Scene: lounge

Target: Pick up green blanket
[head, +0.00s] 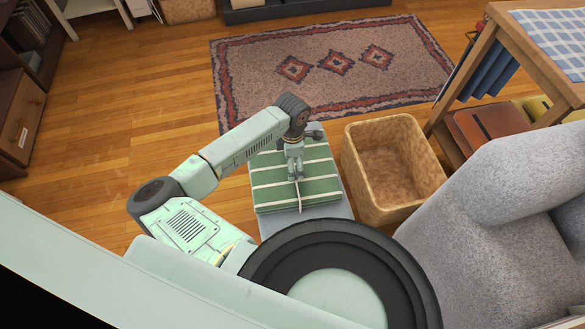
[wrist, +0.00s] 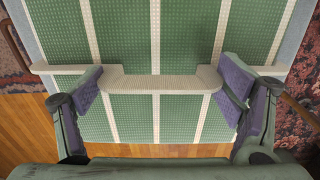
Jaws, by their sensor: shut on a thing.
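The green blanket (head: 270,180) is folded flat, green with cream stripes, and lies over a grey seat or stool (head: 325,212) in the head view. My gripper (head: 298,180) points down at it from above. In the wrist view the blanket (wrist: 130,35) fills most of the picture. I cannot tell whether the blanket is clear of the seat.
A tan open basket (head: 395,165) stands close on the right of the blanket and looks empty. A grey armchair (head: 500,230) and a wooden table (head: 540,50) are further right. A patterned rug (head: 335,90) lies beyond. Wood floor on the left is clear.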

